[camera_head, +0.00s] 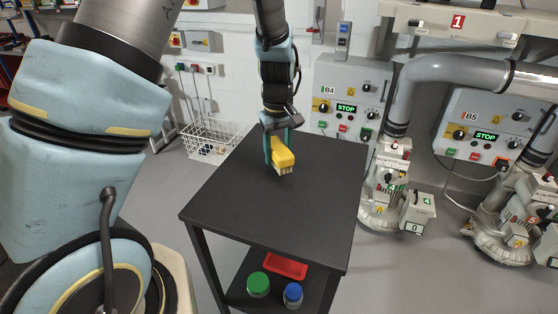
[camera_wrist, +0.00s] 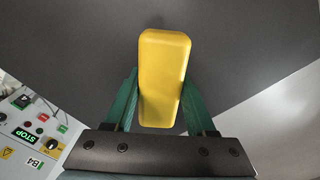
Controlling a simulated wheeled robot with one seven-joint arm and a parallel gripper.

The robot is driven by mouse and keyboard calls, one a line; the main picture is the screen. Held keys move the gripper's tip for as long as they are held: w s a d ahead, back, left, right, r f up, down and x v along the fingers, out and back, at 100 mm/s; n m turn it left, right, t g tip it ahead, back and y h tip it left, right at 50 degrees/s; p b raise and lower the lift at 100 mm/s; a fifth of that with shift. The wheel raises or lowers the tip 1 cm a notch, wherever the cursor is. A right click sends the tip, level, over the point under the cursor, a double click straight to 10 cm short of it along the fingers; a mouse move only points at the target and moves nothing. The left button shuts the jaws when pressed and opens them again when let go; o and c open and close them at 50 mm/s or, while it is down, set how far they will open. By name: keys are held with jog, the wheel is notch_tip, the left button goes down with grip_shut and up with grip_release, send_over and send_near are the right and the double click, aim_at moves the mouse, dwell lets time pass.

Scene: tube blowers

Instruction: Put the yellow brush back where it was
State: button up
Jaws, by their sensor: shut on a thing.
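The yellow brush (camera_head: 284,157) has a yellow block body with pale bristles pointing down. My gripper (camera_head: 279,148) is shut on it and holds it over the back part of the dark table (camera_head: 235,200). I cannot tell whether the bristles touch the tabletop or hang just above it. In the wrist view the brush (camera_wrist: 163,75) sits upright in the picture between the two green fingers of my gripper (camera_wrist: 160,100), with the dark tabletop (camera_wrist: 80,40) behind it.
A lower shelf holds a red tray (camera_head: 286,267), a green-lidded jar (camera_head: 258,284) and a blue-lidded jar (camera_head: 293,294). A white wire basket (camera_head: 208,141) stands behind left. Blower units (camera_head: 392,195) and control box B4 (camera_head: 345,95) stand right. The tabletop is otherwise bare.

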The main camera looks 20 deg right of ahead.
aim_at(278, 146)
jog(key=shift+f, duration=1.65)
jog(key=o, duration=1.2)
notch_tip(278, 146, up, 12)
jog(key=shift+b, duration=0.55)
jog(key=s+a, duration=0.2)
jog(key=a, duration=1.3)
jog(key=s+a+m+t, duration=0.1)
jog(key=s+a, duration=0.1)
jog(key=a, duration=1.3)
jog(key=shift+a+r+m+t, duration=0.15)
jog(key=shift+r+m+t, duration=0.15)
jog(key=shift+r, duration=0.15)
